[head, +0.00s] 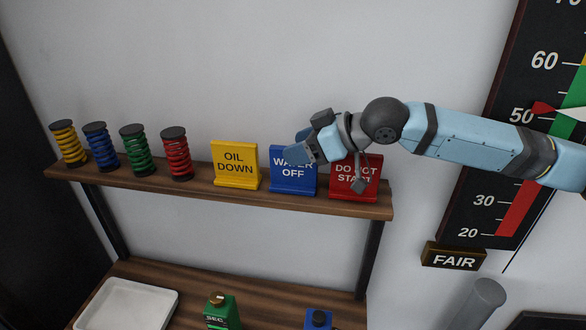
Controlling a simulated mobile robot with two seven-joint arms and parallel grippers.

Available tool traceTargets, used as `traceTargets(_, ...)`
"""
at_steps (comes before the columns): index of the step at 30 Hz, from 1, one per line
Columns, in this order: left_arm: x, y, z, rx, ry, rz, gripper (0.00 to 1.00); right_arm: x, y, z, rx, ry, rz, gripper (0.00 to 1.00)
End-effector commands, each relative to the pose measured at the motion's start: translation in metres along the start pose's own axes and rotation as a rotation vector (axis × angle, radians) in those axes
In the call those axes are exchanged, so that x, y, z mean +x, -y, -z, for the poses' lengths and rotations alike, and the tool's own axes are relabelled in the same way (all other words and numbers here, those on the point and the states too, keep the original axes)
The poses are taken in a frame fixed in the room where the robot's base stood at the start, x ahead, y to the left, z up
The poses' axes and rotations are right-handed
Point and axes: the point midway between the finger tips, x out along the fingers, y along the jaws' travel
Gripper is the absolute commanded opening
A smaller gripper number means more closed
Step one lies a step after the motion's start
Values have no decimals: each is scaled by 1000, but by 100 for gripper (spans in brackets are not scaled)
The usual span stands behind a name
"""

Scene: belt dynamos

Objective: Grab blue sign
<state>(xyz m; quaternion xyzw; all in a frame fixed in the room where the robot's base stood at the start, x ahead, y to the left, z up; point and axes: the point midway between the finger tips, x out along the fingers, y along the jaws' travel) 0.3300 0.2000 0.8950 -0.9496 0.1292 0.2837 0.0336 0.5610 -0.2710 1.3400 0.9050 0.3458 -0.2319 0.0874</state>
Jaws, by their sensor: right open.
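The blue sign (292,182), with white lettering reading "WATER OFF", stands upright on the upper wooden shelf between a yellow sign and a red sign. My right gripper (296,154) comes in from the right, open, with its fingers in front of the sign's upper part and covering some of the word "WATER". I cannot tell whether the fingers touch the sign. My left gripper is not in view.
The yellow "OIL DOWN" sign (235,163) is left of the blue sign. The red "DO NOT START" sign (352,188) is close on the right, partly behind my arm. Several coloured springs (137,150) stand further left. A white tray (108,285) lies on the lower shelf.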

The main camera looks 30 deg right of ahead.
Motion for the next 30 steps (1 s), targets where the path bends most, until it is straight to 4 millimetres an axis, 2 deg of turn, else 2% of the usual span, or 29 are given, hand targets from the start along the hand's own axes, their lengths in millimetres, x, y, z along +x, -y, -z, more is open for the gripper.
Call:
traceTargets(6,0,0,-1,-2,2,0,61,1,0,0,0,0,-1,56)
traceTargets(12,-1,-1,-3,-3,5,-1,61,1,0,0,0,0,-1,10)
traceTargets(14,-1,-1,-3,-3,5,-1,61,1,0,0,0,0,-1,0)
traceTargets(24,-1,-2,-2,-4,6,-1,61,0,0,0,0,0,-1,0)
traceTargets(30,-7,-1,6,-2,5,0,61,-4,0,9,0,0,-1,0)
